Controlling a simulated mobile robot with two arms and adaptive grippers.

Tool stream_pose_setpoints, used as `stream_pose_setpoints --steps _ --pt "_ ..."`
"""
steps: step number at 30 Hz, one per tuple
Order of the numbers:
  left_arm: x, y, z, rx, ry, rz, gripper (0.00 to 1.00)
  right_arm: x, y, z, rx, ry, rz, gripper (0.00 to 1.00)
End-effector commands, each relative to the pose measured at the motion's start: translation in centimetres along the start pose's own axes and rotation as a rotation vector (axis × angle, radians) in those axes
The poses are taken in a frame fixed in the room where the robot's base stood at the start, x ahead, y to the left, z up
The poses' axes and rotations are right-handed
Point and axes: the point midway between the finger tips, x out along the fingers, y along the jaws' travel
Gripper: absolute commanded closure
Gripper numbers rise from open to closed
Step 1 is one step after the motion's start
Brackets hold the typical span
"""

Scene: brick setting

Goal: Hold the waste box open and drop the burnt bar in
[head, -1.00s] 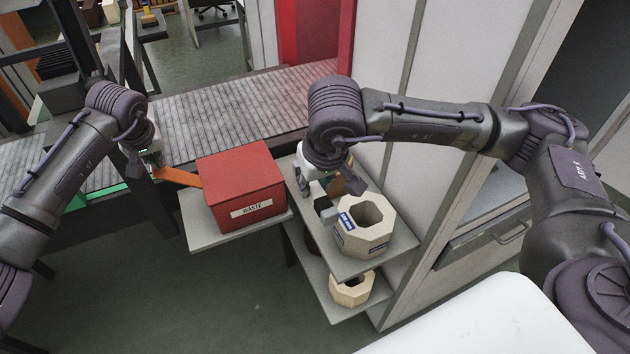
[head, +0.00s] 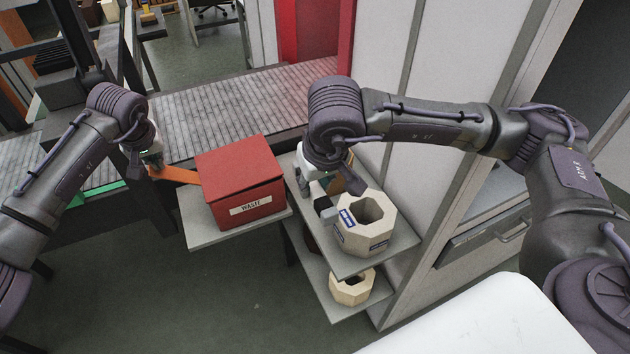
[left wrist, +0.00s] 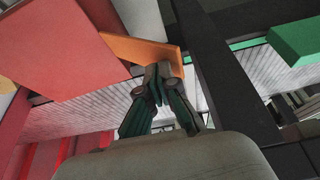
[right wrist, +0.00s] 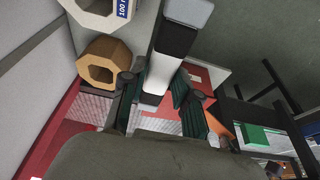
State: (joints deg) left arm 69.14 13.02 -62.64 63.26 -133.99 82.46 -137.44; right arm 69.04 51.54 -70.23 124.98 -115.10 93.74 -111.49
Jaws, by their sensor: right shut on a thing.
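The red waste box (head: 242,205) has a label on its front and an orange tab (head: 175,174) sticking out left from its lid (head: 238,166). The lid is slightly raised, with a dark gap at its front edge. My left gripper (head: 152,168) is at the tab's outer end; in the left wrist view its fingertips (left wrist: 163,72) are together against the tab's edge. The bar is partly hidden in the head view.
The box stands on a grey shelf (head: 208,238). An octagonal cream block (head: 372,240) stands on the right shelf (head: 402,240), close to my right gripper; another block (head: 350,290) sits below. A slatted conveyor (head: 220,108) runs behind. A cabinet wall bounds the right side.

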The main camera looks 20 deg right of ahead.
Motion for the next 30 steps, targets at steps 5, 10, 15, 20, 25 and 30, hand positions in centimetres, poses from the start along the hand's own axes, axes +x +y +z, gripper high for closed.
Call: stream_pose_setpoints --steps 5,10,15,20,25,30 --pt "1.3 -0.1 0.6 -0.001 -0.001 -0.002 1.0 1.1 0.0 0.3 0.0 0.001 0.0 1.0" --pt "2.3 -0.1 1.0 -0.001 -0.001 -0.002 1.0 1.9 0.0 0.6 0.0 0.001 0.0 1.0" --pt "3.2 -0.1 1.4 -0.001 -0.001 -0.001 1.0 2.7 0.0 0.8 0.0 0.001 0.0 1.0" --pt "4.1 -0.1 1.8 -0.001 -0.002 -0.001 1.0 3.4 0.0 1.1 0.0 0.001 0.0 1.0" --pt "5.0 -0.1 2.1 -0.001 -0.001 -0.002 1.0 4.2 0.0 1.3 0.0 0.001 0.0 1.0" --pt "6.0 -0.1 2.5 -0.001 -0.001 -0.002 1.0 5.0 0.0 1.5 0.0 0.001 0.0 1.0"
